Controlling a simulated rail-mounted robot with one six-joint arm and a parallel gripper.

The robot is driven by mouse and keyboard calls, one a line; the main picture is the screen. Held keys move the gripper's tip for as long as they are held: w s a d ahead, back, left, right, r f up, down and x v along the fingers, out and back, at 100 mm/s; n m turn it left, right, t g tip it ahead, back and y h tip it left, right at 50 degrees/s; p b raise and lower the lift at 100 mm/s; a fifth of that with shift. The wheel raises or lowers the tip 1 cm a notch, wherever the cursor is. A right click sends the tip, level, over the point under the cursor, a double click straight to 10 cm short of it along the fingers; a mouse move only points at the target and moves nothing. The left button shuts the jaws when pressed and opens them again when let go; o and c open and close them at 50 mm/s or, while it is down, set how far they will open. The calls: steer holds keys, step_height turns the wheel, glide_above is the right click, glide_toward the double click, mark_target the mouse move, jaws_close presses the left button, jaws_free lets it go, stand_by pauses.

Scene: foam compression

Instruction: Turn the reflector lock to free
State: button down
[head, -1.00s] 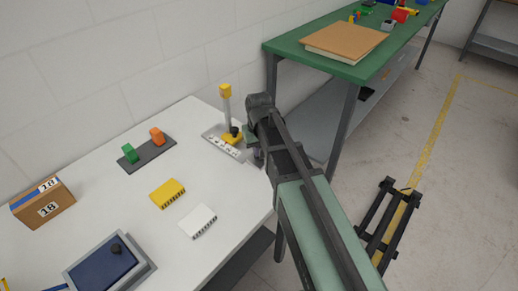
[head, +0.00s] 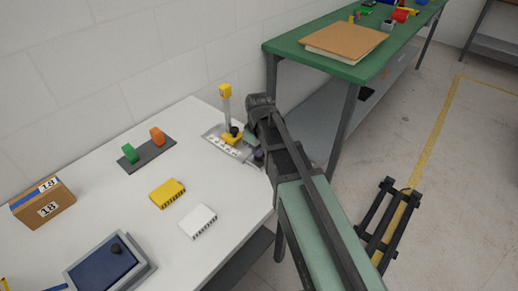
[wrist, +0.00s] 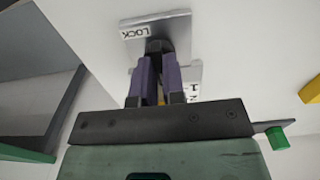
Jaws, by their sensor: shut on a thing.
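The reflector device stands at the back right corner of the white table, with a grey base plate (head: 212,137), a yellow-topped post (head: 226,92), a yellow part (head: 231,139) and a black knob (head: 234,131). In the wrist view, a plate with a LOCK label (wrist: 136,32) lies beyond my fingertips. My gripper (wrist: 158,58) has its purple fingers shut on a dark lock knob (wrist: 158,44) at the plate. The fingers hide much of the knob, so its exact setting cannot be told. In the head view my arm hides most of the gripper.
On the white table (head: 120,200) are a yellow block (head: 167,193), a white block (head: 198,221), a dark strip with green and orange pieces (head: 148,155), a cardboard box (head: 42,203) and a blue tray (head: 103,267). A green workbench (head: 390,55) stands to the right.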

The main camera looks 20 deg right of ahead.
stand_by(0.3)
steer(key=c, duration=1.2)
jaws_free()
step_height(320, 180, up, 11)
steer(key=p, duration=1.1)
steer(key=shift+f, duration=0.15)
